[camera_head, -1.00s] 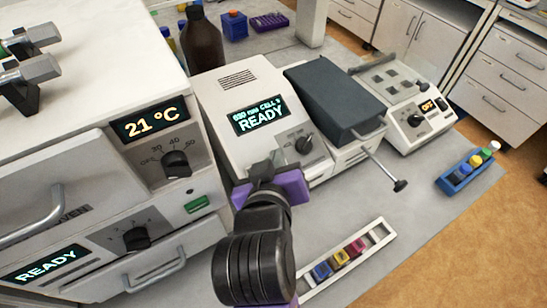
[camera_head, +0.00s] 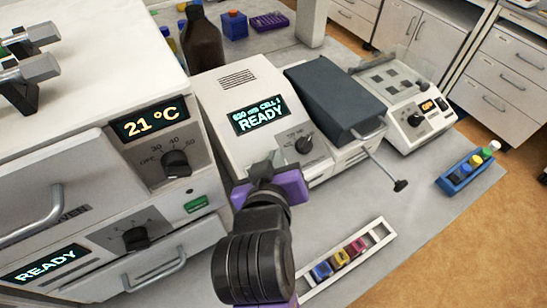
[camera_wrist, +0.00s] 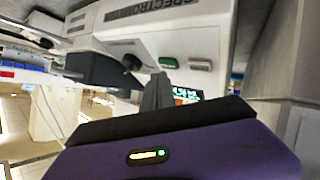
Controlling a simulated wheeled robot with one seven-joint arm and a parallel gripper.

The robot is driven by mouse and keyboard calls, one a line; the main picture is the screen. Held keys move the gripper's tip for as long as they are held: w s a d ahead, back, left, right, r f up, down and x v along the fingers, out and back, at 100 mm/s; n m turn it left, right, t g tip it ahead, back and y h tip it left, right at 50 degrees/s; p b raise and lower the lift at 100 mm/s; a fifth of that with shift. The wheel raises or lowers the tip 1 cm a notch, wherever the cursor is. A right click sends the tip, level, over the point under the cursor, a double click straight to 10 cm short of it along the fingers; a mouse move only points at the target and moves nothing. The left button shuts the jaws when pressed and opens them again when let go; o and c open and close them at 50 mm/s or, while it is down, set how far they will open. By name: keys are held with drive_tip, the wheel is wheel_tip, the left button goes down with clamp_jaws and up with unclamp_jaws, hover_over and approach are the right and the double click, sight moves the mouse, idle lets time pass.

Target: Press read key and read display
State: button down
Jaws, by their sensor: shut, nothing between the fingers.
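The spectrophotometer (camera_head: 233,85) is the pale instrument in the middle of the head view. Its display (camera_head: 260,116) reads READY under a smaller line that looks like "630 nm CELL 1". In the wrist view, its front shows a green key (camera_wrist: 200,65) and a pale grey key (camera_wrist: 168,63) side by side; their lettering is not readable. Part of the display (camera_wrist: 187,93) shows there behind the fingers. My gripper (camera_wrist: 158,92) is shut and empty, its fingertips close to the front panel below the keys in the picture; I cannot tell contact. In the head view, my gripper hides the keys.
A dark sample cover (camera_head: 335,95) with a protruding rod (camera_head: 385,170) adjoins the instrument. A cuvette rack (camera_head: 385,237) lies in front. The oven (camera_head: 60,195), reading 21 °C and READY, stands close left. A blue vial rack (camera_head: 458,178) sits near the bench edge.

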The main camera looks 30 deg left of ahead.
drive_tip(key=shift+w+a+f, duration=0.15)
drive_tip(key=shift+f, duration=0.4)
idle(0.9)
drive_tip(key=shift+r, duration=0.1)
drive_tip(key=shift+s+d+r+p, duration=0.2)
drive_tip(key=shift+d+r+p, duration=0.05)
drive_tip(key=shift+r+p, duration=0.45)
drive_tip(key=r+p, duration=0.1)
drive_tip(key=d+r+p, duration=0.1)
drive_tip(key=r+p, duration=0.1)
drive_tip(key=s+r+p, duration=0.1)
drive_tip(key=shift+d+r+p, duration=0.2)
drive_tip(key=shift+d+p, duration=0.1)
drive_tip(key=shift+d, duration=0.05)
idle(0.8)
